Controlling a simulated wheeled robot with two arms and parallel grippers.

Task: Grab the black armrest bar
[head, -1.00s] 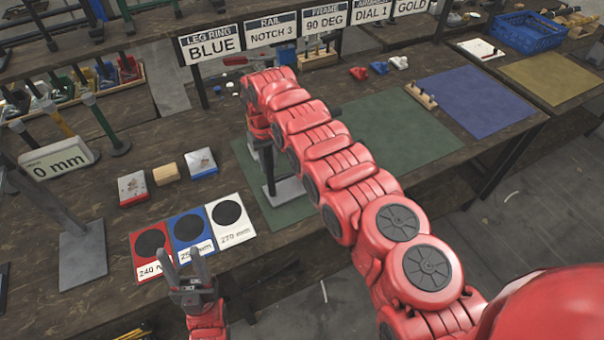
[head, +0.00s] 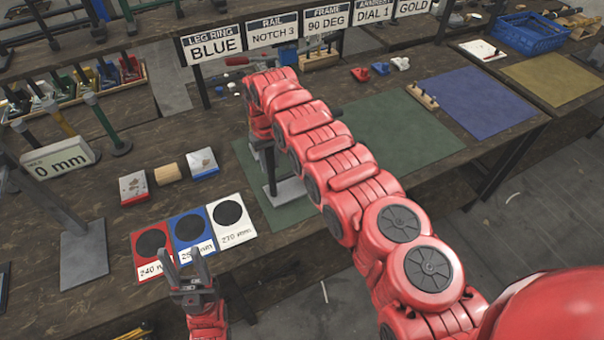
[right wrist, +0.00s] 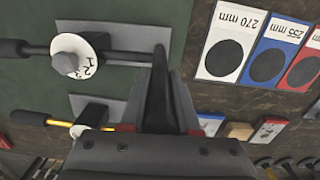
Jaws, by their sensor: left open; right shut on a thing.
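A black bar (right wrist: 157,85), which looks like the armrest bar, stands upright in the middle of the right wrist view. My right gripper (right wrist: 160,122) is shut on it; the gripper's dark body hides the lower end. Beside the bar in the right wrist view are grey plates on the green mat, with a white disc (right wrist: 83,53) and black-handled rods. Grey stand parts (head: 290,191) show below my right arm in the head view. My left gripper (head: 183,256) is open and empty, near the red and blue cards at the table's front edge.
Red, blue and white cards (head: 233,237) lie left of the green mat (head: 400,135). Small blocks (head: 167,174) sit behind the cards. A stand with a 0 mm display (head: 62,160) is at the left. The blue mat (head: 477,102) is clear.

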